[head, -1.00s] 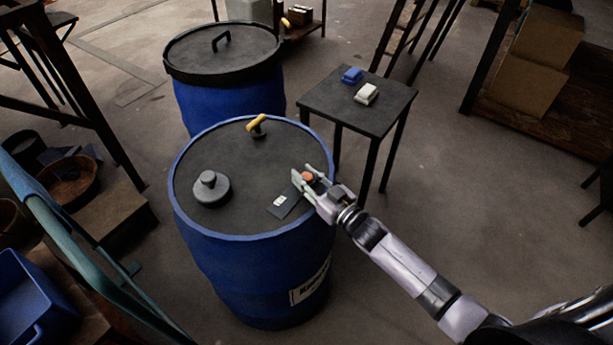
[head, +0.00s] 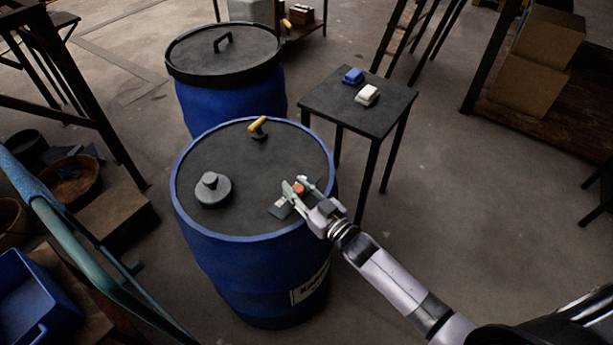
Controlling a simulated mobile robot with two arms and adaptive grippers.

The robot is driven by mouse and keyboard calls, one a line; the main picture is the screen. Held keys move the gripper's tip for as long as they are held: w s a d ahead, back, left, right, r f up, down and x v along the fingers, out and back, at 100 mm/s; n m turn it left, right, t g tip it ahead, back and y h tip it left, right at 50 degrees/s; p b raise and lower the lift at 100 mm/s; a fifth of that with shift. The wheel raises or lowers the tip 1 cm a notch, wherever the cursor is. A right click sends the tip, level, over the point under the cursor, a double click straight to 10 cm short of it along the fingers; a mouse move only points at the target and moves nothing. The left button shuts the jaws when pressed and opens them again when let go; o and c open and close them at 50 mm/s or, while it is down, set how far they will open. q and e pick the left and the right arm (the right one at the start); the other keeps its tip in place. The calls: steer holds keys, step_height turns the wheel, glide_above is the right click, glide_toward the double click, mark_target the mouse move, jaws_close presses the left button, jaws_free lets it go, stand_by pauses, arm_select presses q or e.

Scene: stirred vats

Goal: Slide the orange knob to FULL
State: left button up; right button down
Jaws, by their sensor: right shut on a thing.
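The orange knob (head: 299,189) sits on a dark slide plate (head: 279,212) on the lid of the near blue vat. The plate carries a small white label (head: 281,202), just left of and below the knob; its text is too small to read. My right gripper (head: 296,184) reaches in from the lower right. Its two fingers are shut on the knob, one on each side. The fingers cover part of the plate. My left gripper is not in view.
The near blue vat (head: 255,275) also has a dark grey capped fitting (head: 212,190) and a yellow-handled lever (head: 258,126) on its lid. A second lidded vat (head: 226,95) stands behind. A small table (head: 345,110) with a blue and a white item stands right.

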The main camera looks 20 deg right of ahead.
mark_target(291, 206)
steer(key=shift+s+a+r, duration=0.1)
steer(key=shift+s+a, duration=0.85)
steer(key=shift+a, duration=0.25)
steer(key=shift+a+f, duration=0.1)
steer(key=shift+f, duration=0.1)
steer(key=shift+s, duration=0.1)
steer(key=c, duration=1.3)
jaws_free()
steer(key=shift+a+r, duration=0.1)
steer(key=shift+s, duration=0.15)
steer(key=v, duration=1.2)
